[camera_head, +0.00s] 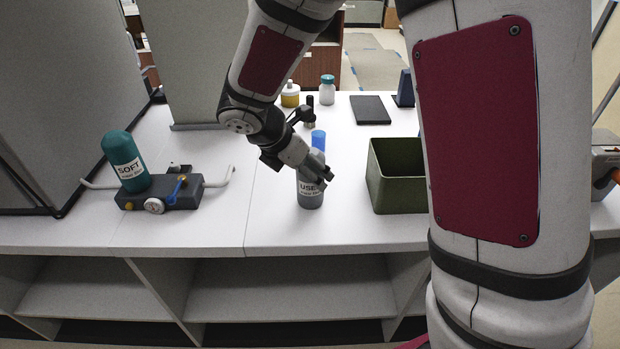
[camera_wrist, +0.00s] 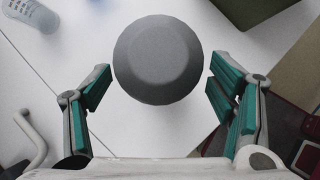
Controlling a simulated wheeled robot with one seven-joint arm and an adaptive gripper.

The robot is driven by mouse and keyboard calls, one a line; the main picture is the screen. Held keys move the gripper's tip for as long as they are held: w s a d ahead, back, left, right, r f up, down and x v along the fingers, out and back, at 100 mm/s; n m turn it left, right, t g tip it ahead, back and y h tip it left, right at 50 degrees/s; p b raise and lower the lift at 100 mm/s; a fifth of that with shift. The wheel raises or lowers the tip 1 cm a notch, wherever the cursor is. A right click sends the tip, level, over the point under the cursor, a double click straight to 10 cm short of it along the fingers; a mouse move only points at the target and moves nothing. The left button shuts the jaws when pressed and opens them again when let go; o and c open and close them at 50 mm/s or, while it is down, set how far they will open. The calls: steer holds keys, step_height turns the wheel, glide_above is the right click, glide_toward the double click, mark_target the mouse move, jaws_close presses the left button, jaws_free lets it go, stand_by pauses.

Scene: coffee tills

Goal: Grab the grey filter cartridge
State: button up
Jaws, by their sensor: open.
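The grey filter cartridge (camera_head: 310,192), with a white label reading "USE…", stands upright on the white counter in the head view. In the wrist view its round grey top (camera_wrist: 158,60) lies ahead of and between the finger pads. My gripper (camera_head: 322,176) is over the cartridge and hides part of its top in the head view. In the wrist view my gripper (camera_wrist: 160,88) is open, with teal pads on both sides and gaps between them and the cartridge.
A dark green bin (camera_head: 397,190) stands close right of the cartridge. A blue cup (camera_head: 318,139) is behind it. A teal SOFT cartridge (camera_head: 126,160) sits on a grey manifold (camera_head: 182,196) at left. Bottles (camera_head: 327,91) and a dark tablet-like slab (camera_head: 370,109) are farther back. Counter left of the cartridge is clear.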

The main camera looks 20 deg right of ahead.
steer(key=x, duration=0.3)
steer(key=shift+w, duration=0.1)
steer(key=c, duration=1.6)
steer(key=shift+o, duration=0.2)
steer(key=shift+r, duration=0.15)
